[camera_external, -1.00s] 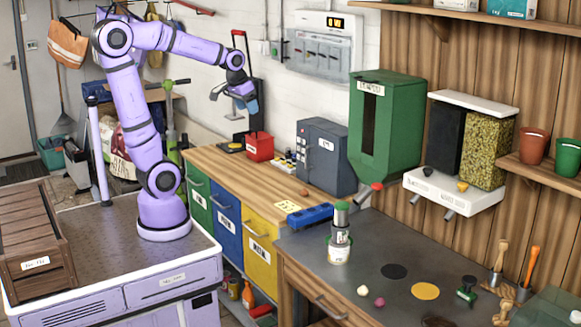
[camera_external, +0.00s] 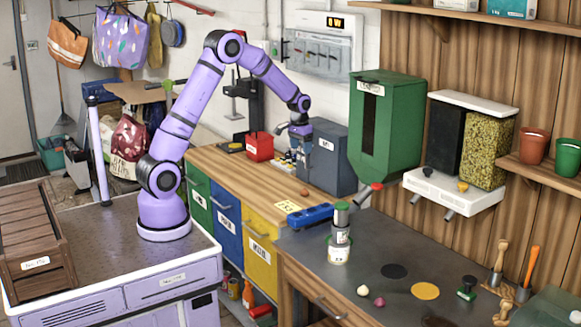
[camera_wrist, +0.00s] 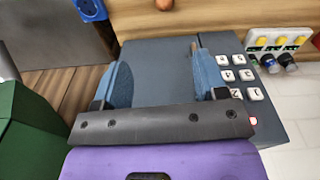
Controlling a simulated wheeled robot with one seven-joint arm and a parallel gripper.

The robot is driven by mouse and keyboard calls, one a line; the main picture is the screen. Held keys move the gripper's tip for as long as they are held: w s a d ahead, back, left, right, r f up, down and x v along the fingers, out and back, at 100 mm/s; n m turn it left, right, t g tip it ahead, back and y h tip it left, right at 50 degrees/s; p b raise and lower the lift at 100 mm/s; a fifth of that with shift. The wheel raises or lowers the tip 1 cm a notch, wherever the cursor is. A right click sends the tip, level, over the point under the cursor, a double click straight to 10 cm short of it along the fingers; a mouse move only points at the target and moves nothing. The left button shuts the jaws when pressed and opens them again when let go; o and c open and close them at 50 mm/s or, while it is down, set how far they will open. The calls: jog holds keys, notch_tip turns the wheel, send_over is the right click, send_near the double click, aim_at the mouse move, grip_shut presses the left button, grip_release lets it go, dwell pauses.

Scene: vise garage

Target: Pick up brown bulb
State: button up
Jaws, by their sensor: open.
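The brown bulb (camera_external: 304,192) is a small round thing on the wooden counter (camera_external: 238,172), in front of the grey-blue keypad box. It also shows at the top edge of the wrist view (camera_wrist: 164,4), partly cut off. My gripper (camera_external: 299,146) is in the air by the keypad box, behind and above the bulb and apart from it. In the wrist view my gripper (camera_wrist: 160,75) has its two blue fingers spread wide, with nothing between them; the dark top of the box is below.
The keypad box (camera_external: 328,160) stands close to my gripper. A red box (camera_external: 260,147) is left of it and a green dispenser (camera_external: 385,125) right. A cream bulb (camera_external: 362,290) and a pink bulb (camera_external: 379,302) lie on the grey table.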

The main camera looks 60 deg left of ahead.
jog(key=w+a+f, duration=0.1)
jog(key=w+f, duration=0.3)
jog(key=f, duration=0.6)
send_over(305, 190)
jog(key=w+a, duration=0.1)
jog(key=w, duration=0.1)
jog(key=shift+g, duration=0.4)
jog(key=f, duration=0.4)
jog(key=shift+s+a+f, duration=0.1)
jog(key=shift+s+f, duration=0.15)
jog(key=shift+f, duration=0.15)
jog(key=shift+s+d+f, duration=0.1)
jog(key=shift+s+f, duration=0.1)
jog(key=shift+f, duration=1.15)
jog(key=shift+s+d+f, duration=0.1)
jog(key=shift+s+f, duration=0.05)
jog(key=shift+f, duration=1.2)
jog(key=c, duration=1)
